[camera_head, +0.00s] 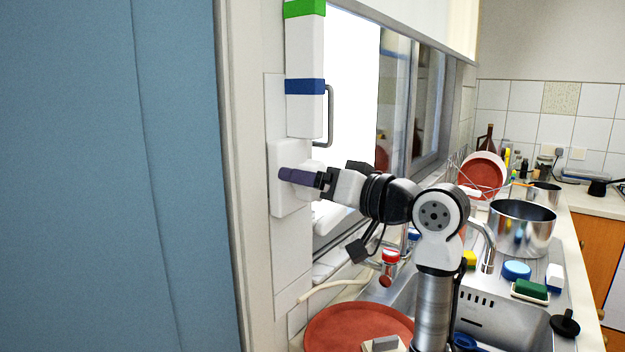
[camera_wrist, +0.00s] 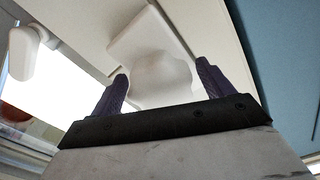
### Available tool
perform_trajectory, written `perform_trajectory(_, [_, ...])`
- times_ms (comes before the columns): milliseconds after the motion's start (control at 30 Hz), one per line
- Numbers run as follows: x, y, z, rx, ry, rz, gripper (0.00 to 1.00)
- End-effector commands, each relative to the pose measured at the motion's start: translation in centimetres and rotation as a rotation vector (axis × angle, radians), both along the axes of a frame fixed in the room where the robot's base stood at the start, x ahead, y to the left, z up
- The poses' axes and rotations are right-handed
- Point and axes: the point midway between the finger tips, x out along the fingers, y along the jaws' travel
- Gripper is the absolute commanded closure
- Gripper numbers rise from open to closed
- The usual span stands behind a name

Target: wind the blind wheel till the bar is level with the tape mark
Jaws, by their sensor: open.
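The white blind wheel (camera_head: 313,166) sits on a white plate (camera_head: 290,205) on the window frame, partly hidden by my gripper in the head view. Above it is an upright white strip (camera_head: 305,112) with a blue band (camera_head: 305,87) and, higher, a green band (camera_head: 305,9). I cannot tell for sure which band is the bar and which the tape mark. My gripper (camera_head: 301,178) is at the wheel with its purple fingers apart. In the wrist view the pale wheel (camera_wrist: 158,75) lies between the open fingers (camera_wrist: 162,85); whether they touch it is unclear.
A pale blind (camera_head: 410,18) hangs at the top of the window. A grey handle (camera_head: 329,115) is just right of the strip. A blue panel (camera_head: 100,180) fills the left. Below my arm are a red tray (camera_head: 345,318), a red-capped jar (camera_head: 390,257), a tap and a sink.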

Motion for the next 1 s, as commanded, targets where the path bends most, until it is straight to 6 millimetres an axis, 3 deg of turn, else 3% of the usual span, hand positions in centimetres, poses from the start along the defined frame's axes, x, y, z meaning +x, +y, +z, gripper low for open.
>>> perform_trajectory(167, [0.01,0.0,-0.03,0.0,0.0,0.0,0.2])
perform_trajectory(500, [-0.01,-0.02,-0.01,0.0,0.0,0.0,0.63])
perform_trajectory(1000, [0.01,-0.03,-0.19,-0.077,-0.108,0.001,0.65])
